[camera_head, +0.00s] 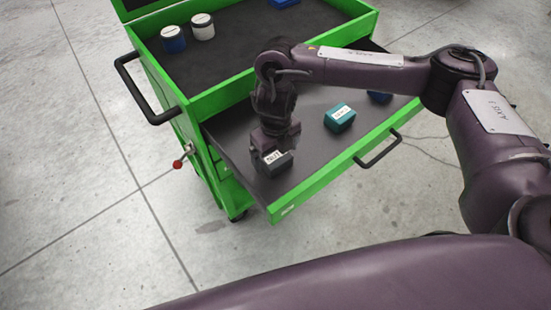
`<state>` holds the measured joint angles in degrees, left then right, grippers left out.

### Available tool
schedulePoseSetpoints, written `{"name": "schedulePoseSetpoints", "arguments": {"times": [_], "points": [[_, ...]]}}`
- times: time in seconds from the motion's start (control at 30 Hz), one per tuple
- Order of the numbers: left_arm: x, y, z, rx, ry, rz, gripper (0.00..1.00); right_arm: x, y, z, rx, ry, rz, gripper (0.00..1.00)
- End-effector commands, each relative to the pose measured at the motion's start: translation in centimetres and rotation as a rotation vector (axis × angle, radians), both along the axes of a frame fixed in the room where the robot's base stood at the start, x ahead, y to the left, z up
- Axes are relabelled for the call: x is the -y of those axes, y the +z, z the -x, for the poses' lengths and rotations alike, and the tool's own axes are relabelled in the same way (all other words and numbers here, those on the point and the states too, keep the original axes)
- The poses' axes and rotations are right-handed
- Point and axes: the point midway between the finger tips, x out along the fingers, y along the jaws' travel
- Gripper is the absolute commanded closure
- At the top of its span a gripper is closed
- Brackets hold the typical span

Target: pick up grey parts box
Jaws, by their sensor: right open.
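The grey parts box (279,165), dark with a white label on its face, sits in the open drawer (225,137) of the green cart, near the drawer's front left corner. My right gripper (270,150) points down directly at the box, its fingers at the box's top and sides. The right gripper is open; its fingertips are partly hidden against the dark box, and I cannot tell whether they touch it. My left gripper is not in view.
A teal box (340,118) and a dark blue box (379,97) sit further right in the drawer. Blue (173,40) and white (203,27) round containers stand on the cart top. The drawer handle (378,150) juts forward. A red-knobbed lever (178,164) sticks out at the left.

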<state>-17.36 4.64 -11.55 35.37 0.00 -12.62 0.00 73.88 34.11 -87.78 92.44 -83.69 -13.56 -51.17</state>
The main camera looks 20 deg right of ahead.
Motion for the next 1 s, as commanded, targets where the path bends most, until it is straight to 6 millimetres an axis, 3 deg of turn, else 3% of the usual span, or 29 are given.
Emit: {"name": "schedulePoseSetpoints", "arguments": {"times": [0.13, 0.4, 0.83, 1.0], "points": [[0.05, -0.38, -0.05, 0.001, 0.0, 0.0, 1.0, -0.08, -1.7, 0.09, -0.003, 0.0, -0.001, 0.06], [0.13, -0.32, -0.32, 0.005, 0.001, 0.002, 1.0, -0.06, -1.85, -0.01, 0.002, 0.0, -0.001, 0.06], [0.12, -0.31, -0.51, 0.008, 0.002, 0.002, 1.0, -0.06, -1.84, 0.01, 0.001, 0.0, 0.0, 0.61], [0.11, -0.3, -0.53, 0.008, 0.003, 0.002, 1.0, -0.08, -1.78, -0.02, 0.002, 0.0, -0.002, 0.64]]}}
